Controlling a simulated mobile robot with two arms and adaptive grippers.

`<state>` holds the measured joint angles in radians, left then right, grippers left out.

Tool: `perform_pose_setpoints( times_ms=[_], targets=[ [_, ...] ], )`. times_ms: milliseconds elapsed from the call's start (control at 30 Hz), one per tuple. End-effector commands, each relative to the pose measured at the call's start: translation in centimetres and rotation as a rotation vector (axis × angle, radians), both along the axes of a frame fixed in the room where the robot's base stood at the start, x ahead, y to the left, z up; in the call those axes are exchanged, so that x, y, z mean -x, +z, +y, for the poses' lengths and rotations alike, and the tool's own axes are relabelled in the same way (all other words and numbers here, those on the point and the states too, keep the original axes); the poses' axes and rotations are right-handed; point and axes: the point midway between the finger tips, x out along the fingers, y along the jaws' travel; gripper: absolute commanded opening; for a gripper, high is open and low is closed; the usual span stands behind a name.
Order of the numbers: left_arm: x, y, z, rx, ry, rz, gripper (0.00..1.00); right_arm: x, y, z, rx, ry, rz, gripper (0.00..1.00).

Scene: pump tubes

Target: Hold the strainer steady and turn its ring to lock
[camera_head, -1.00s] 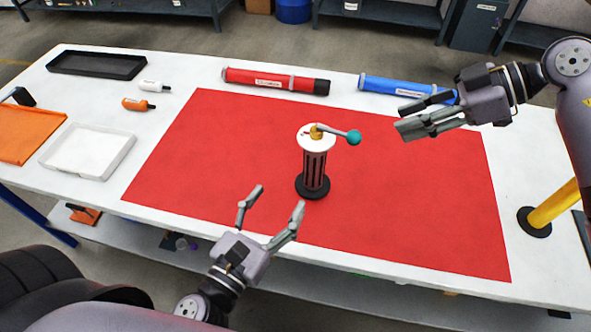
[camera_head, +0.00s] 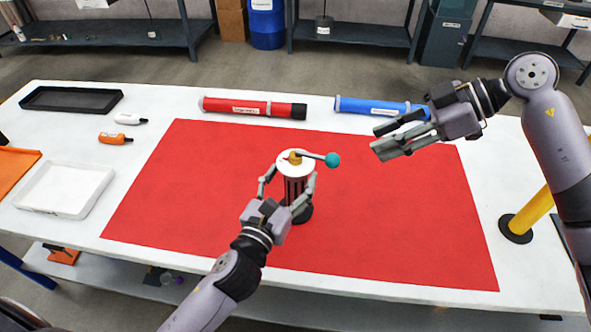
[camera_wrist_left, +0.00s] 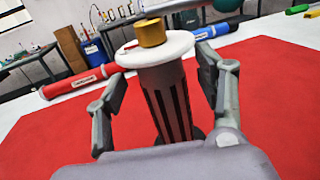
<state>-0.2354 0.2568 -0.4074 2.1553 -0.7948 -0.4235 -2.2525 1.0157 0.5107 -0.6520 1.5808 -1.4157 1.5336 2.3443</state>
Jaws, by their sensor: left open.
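The strainer (camera_head: 295,189) stands upright on the red mat, with dark vertical slots, a white top disc, a brass hub and a black foot. Its ring, which I take to be the white top disc (camera_head: 285,163), carries a lever ending in a teal knob (camera_head: 332,160). My left gripper (camera_head: 288,184) is open, with one finger on each side of the strainer body. In the left wrist view the strainer (camera_wrist_left: 168,100) stands between the fingers, with gaps visible on both sides. My right gripper (camera_head: 376,140) is apart, up and right of the knob, its fingers parted and empty.
The red mat (camera_head: 400,220) has free room around the strainer. A red tube (camera_head: 250,108) and a blue tube (camera_head: 375,106) lie along the back. A yellow post (camera_head: 528,214) stands at right. A white tray (camera_head: 65,188) and black tray (camera_head: 70,99) are at left.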

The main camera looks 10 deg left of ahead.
Motion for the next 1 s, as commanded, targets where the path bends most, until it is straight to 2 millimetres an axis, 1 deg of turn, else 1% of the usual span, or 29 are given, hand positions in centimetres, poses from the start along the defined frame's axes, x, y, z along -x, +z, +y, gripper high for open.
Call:
perform_pose_setpoints(
  times_ms=[33, 100, 200, 333, 567, 1000],
  targets=[
    [-0.8, 0.0, -0.1, 0.0, 0.001, -0.002, 0.64, 0.0, 0.0, 0.0, 0.0, 0.0, 0.0, 0.33],
    [-1.5, 0.0, -0.3, 0.0, 0.0, -0.001, 0.64, 0.0, 0.0, 0.0, 0.0, 0.0, 0.0, 0.33],
    [-2.2, 0.0, -0.4, 0.001, 0.001, -0.001, 0.64, 0.0, 0.0, 0.0, 0.0, 0.0, 0.0, 0.33],
    [-2.7, 0.0, -0.5, 0.001, 0.0, 0.0, 0.64, 0.0, 0.0, 0.0, 0.0, 0.0, 0.0, 0.33],
    [-2.7, 0.0, -0.5, 0.001, 0.0, 0.0, 0.64, 0.0, 0.0, 0.0, 0.0, 0.0, 0.0, 0.33],
    [-2.6, 0.0, -0.4, 0.001, 0.0, 0.0, 0.35, 0.0, 0.0, 0.0, 0.0, 0.0, 0.0, 0.33]
  ],
)
